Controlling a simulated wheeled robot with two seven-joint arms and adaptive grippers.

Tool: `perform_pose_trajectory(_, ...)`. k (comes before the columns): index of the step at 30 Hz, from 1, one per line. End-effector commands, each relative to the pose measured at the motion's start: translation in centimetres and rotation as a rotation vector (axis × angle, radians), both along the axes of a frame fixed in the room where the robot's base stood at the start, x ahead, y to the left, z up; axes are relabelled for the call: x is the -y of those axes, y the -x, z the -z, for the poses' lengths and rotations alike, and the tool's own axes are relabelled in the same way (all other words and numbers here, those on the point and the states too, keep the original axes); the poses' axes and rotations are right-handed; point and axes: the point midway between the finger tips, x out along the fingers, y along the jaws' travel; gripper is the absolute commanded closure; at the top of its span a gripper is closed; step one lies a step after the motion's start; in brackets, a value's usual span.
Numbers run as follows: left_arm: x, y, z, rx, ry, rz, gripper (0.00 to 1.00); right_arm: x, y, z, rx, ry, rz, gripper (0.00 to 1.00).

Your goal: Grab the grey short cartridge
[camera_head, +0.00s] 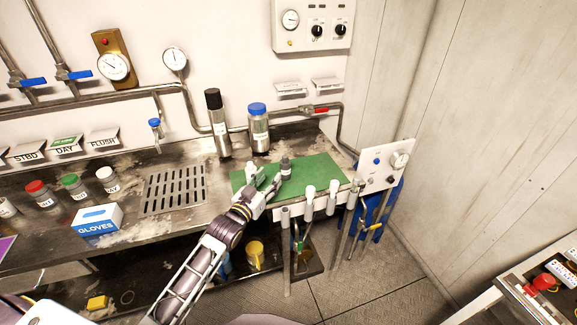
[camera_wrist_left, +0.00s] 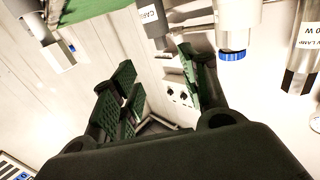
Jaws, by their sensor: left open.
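The grey short cartridge (camera_head: 286,166) stands upright on the green mat (camera_head: 318,172) in the head view, with a darker top and a white label. In the left wrist view, which is turned over, a grey labelled cylinder (camera_wrist_left: 153,24), apparently this cartridge, shows at the top edge, partly cut off. My left gripper (camera_head: 267,179) is low over the mat, just left of the cartridge. Its two fingers (camera_wrist_left: 160,88) are apart with nothing between them. Any contact with the cartridge cannot be told. My right gripper is not in view.
A tall black-topped cylinder (camera_head: 218,128) and a blue-capped bottle (camera_head: 259,132) stand behind the mat. White-topped tools (camera_head: 309,196) hang along the bench's front edge. A gloves box (camera_head: 97,219) sits left.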

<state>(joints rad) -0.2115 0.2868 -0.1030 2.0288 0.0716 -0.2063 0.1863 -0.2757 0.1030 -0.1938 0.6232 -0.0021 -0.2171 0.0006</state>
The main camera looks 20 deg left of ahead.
Motion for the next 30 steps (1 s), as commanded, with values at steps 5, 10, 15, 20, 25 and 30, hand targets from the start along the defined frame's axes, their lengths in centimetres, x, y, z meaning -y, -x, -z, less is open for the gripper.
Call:
perform_pose_trajectory(5,0.0,0.0,0.0,-0.001,0.000,0.000,0.55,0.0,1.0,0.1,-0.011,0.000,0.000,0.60)
perform_pose_trajectory(10,0.0,0.0,0.0,0.000,0.000,0.000,0.55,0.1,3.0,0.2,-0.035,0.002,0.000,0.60)
perform_pose_trajectory(15,0.1,-0.5,0.1,-0.001,0.000,0.000,0.55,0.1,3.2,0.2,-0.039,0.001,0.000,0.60)
perform_pose_trajectory(20,0.3,-1.5,0.0,0.000,0.000,0.000,0.55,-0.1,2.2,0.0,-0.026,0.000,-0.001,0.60)
perform_pose_trajectory(25,0.5,-2.8,0.0,0.000,0.000,-0.001,0.55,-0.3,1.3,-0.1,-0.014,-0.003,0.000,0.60)
perform_pose_trajectory(30,0.7,-4.2,0.0,0.000,0.000,0.000,0.55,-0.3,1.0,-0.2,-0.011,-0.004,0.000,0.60)
